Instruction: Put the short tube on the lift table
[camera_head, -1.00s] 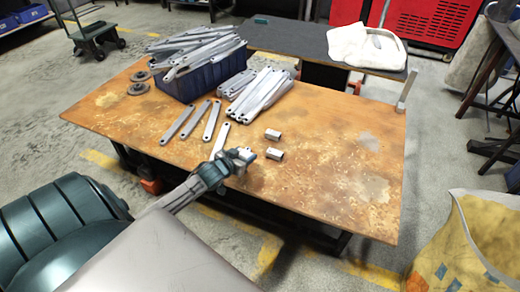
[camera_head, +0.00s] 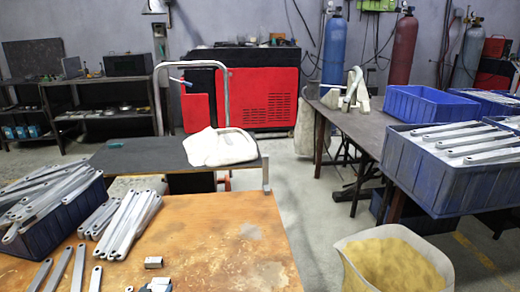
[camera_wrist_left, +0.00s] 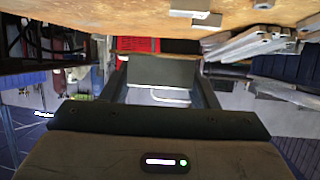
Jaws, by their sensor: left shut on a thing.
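The lift table (camera_head: 130,157), with a dark flat top and a grey push handle, stands behind the orange-brown work table. A short grey tube (camera_head: 153,263) lies on the work table. In the left wrist view my left gripper (camera_wrist_left: 162,72) is shut on a grey block-like piece (camera_wrist_left: 160,70), apparently a short tube. Loose tubes (camera_wrist_left: 206,18) show at the upper part of that view. My right gripper is not in view.
A blue bin of brackets (camera_head: 50,222) and loose brackets (camera_head: 128,222) lie on the work table (camera_head: 235,240). A yellow-lined sack (camera_head: 395,262) stands at right.

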